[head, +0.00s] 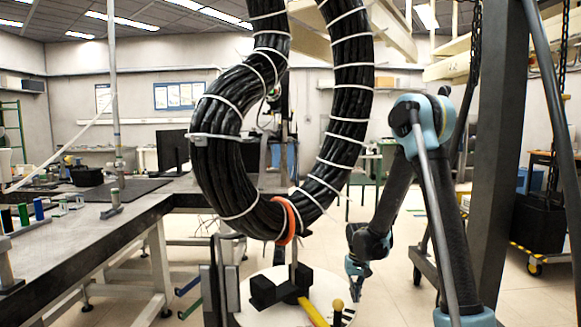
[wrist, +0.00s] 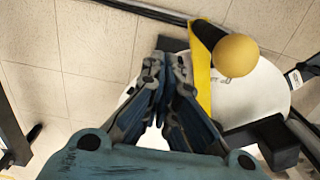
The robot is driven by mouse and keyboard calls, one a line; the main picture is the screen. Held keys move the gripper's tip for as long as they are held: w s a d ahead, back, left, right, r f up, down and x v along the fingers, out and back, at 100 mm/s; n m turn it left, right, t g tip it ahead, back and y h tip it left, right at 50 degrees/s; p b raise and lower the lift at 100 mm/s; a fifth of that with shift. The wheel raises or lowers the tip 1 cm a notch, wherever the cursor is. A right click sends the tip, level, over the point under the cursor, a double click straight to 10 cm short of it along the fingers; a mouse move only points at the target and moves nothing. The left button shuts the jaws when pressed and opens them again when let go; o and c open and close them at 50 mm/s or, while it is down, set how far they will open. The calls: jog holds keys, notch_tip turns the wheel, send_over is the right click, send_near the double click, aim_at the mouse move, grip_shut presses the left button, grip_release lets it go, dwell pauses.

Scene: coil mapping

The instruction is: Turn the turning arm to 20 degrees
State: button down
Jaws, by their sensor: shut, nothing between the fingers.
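The turning arm (head: 314,314) is a yellow bar on a round white disc (head: 324,284), low in the middle of the head view. A yellow ball knob (head: 338,303) stands on a dark post at its outer end. In the wrist view the knob (wrist: 236,55) is at the upper right, with the yellow bar (wrist: 202,80) just right of my fingers. My gripper (head: 357,286) points down beside the disc, right of the knob in the head view. In the wrist view my gripper (wrist: 166,75) has its fingers together and empty. It appears apart from the knob; contact with the bar is unclear. No angle marks are readable.
A thick black cable coil (head: 222,150) with white ties and an orange band (head: 289,222) hangs above the disc. Black blocks (head: 265,290) sit on the disc. A workbench (head: 120,215) stands left, a dark steel post (head: 497,150) right. Floor right of the disc is clear.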

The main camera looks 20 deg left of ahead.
notch_tip(320, 180, up, 7)
jog(key=shift+f, duration=0.2)
dwell(0.4)
jog(key=s+d+r+m+t, duration=0.1)
jog(key=s+d+r, duration=1)
jog(key=s+d, duration=0.3)
jog(key=s+d+f+m, duration=0.1)
jog(key=s+d+f, duration=0.1)
jog(key=s+d, duration=0.2)
jog(key=s+d+f+m+t, duration=0.1)
jog(key=s+d, duration=0.4)
jog(key=s, duration=0.5)
jog(key=shift+s+f, duration=0.3)
jog(key=shift+f, duration=0.1)
